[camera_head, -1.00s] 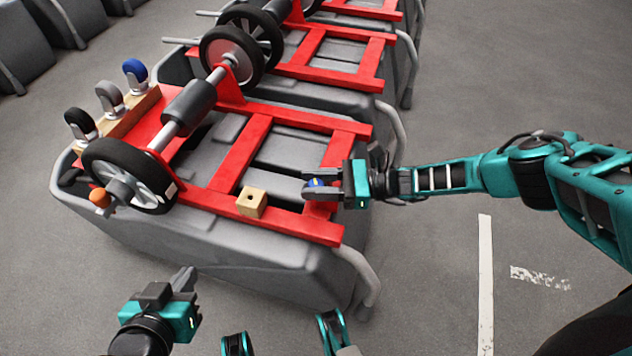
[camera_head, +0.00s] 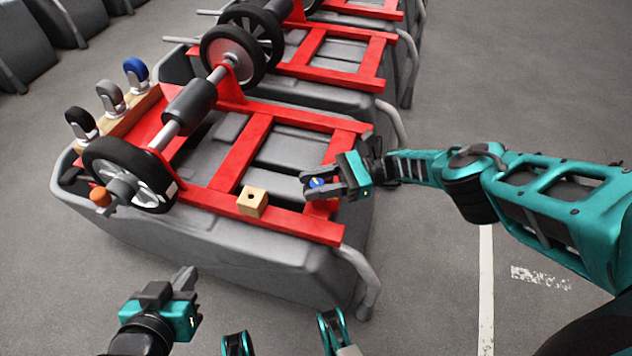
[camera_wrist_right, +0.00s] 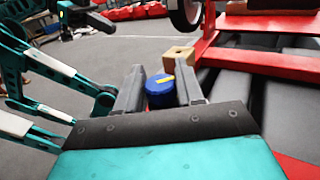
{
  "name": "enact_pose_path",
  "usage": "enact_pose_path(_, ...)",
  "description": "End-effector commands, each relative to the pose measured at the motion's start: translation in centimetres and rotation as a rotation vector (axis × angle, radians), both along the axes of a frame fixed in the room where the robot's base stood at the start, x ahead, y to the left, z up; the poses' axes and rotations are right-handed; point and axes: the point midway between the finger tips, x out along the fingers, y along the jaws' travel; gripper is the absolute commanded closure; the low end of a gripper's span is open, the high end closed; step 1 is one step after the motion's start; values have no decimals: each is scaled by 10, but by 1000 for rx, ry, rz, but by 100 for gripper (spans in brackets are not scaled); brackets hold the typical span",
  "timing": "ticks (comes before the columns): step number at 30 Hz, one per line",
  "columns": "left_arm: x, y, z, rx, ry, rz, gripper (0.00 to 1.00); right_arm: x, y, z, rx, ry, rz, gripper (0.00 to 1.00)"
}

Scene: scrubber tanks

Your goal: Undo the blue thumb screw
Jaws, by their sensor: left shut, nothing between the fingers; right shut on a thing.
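The blue thumb screw (camera_head: 317,183) is between the fingers of my right gripper (camera_head: 322,184), over the right end of the red frame (camera_head: 295,222). In the right wrist view the blue screw (camera_wrist_right: 160,91) shows a yellow mark on its top and sits between the two grey fingers. I cannot tell whether its lower end is still in the frame. A small wooden block with a hole (camera_head: 252,202) sits on the red frame to its left; it also shows in the right wrist view (camera_wrist_right: 178,56). My left gripper (camera_head: 186,278) is shut and empty, low at the left, away from the tank.
The grey tank (camera_head: 270,265) carries the red frame, with a black wheel (camera_head: 130,175) and axle at left. Three casters, black, grey and blue (camera_head: 135,70), stand on a wooden strip. A grey handle tube (camera_head: 362,275) curves off the tank's right end. More tanks stand behind.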

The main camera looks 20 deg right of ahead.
Motion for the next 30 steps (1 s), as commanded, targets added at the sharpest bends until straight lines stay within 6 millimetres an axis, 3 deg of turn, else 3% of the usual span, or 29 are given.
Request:
enact_pose_path(11,0,0,0,0,0,0,100,0,0,0,-2,-1,2,93)
enact_pose_path(12,0,0,0,0,0,0,100,0,0,0,-2,-1,2,62)
enact_pose_path(18,0,0,0,0,0,0,100,0,0,1,0,-1,3,43)
enact_pose_path(30,1,0,10,0,-4,2,100,0,-1,11,2,-1,3,42)
